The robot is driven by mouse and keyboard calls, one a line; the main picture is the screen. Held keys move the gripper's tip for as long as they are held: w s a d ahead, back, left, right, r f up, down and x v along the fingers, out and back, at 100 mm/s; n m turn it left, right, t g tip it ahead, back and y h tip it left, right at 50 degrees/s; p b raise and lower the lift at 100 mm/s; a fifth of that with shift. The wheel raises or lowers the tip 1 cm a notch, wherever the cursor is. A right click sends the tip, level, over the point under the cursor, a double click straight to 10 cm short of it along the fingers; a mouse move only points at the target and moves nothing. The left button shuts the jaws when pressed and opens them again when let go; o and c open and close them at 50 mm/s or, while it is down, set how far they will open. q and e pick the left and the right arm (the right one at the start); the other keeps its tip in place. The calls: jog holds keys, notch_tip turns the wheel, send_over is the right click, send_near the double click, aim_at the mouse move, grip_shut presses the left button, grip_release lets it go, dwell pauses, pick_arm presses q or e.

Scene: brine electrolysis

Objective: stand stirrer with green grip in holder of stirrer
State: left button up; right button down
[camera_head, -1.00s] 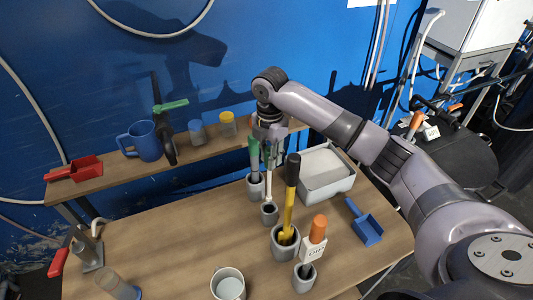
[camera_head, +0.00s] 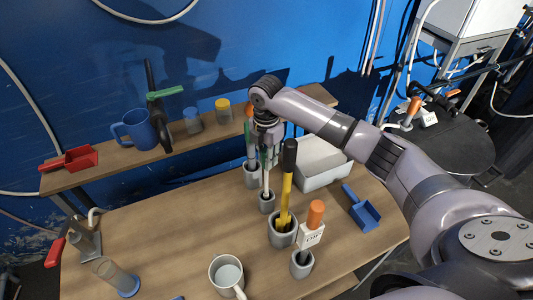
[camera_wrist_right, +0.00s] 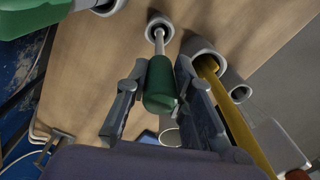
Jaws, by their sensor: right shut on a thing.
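My right gripper (camera_head: 266,150) points down over the table and is shut on the green grip of the stirrer (camera_wrist_right: 160,85). The stirrer is about upright. Its pale shaft (camera_head: 265,180) runs down to the small grey holder (camera_head: 267,203), and its lower end appears to be inside the holder's mouth. The right wrist view shows the green grip between both fingers and the shaft meeting the round holder (camera_wrist_right: 158,22) beyond. The depth of the shaft inside is hidden. My left gripper is not in view.
Close by stand a grey pot (camera_head: 282,236) with a yellow-handled tool, a pot (camera_head: 302,265) with an orange-topped tool, and another pot (camera_head: 251,178) behind. A white tray (camera_head: 320,165) and a blue scoop (camera_head: 362,208) lie right. A mug (camera_head: 227,272) stands in front. The table's left middle is clear.

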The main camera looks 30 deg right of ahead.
jog(key=shift+f+b, duration=1)
jog(key=shift+f, duration=1.7)
jog(key=c, duration=1.3)
grip_release()
notch_tip(320, 180, up, 12)
jog(key=shift+f, duration=0.1)
